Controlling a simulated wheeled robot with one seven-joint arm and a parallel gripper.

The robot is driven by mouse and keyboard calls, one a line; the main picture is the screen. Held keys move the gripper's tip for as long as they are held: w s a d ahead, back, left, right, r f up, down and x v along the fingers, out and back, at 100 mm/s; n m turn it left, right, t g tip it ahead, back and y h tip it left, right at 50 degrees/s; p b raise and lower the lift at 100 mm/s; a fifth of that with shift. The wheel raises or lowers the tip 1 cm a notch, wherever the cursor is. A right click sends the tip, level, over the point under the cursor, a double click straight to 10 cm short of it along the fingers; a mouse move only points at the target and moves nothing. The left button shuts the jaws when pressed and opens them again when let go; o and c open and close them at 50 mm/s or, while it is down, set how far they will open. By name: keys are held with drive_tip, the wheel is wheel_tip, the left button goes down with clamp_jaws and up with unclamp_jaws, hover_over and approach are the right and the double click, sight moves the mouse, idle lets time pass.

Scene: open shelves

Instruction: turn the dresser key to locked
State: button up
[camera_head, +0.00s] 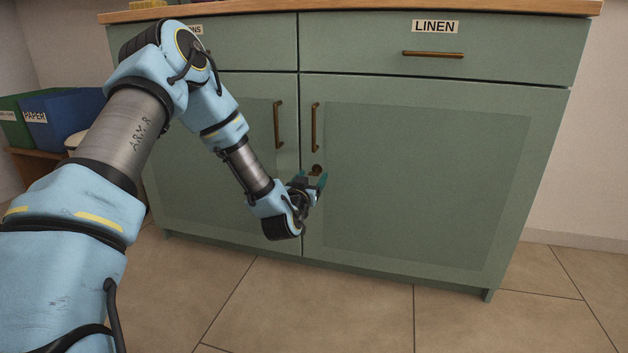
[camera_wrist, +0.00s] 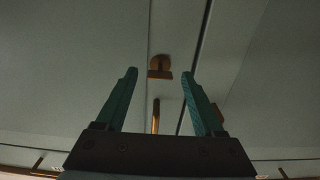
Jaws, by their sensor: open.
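The green dresser (camera_head: 430,180) has two doors below its drawers. A small brass key with its round lock plate (camera_head: 317,169) sits on the right door, just below that door's handle. It also shows in the wrist view (camera_wrist: 160,67), where its wide end looks crosswise. I cannot tell whether this is locked or unlocked. My gripper (camera_head: 311,181) is open, its teal fingers pointing at the door close to the key. In the wrist view my gripper (camera_wrist: 160,73) has one fingertip on each side of the key, with gaps and no visible contact.
Brass bar handles stand upright on the left door (camera_head: 279,125) and right door (camera_head: 315,127). A drawer labelled LINEN (camera_head: 435,27) is above. Blue (camera_head: 62,118) and green (camera_head: 16,122) bins are at the left. The tiled floor (camera_head: 350,300) in front is clear.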

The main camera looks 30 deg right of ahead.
drive_tip(key=shift+x, duration=1.3)
drive_tip(key=shift+c, duration=0.3)
clamp_jaws()
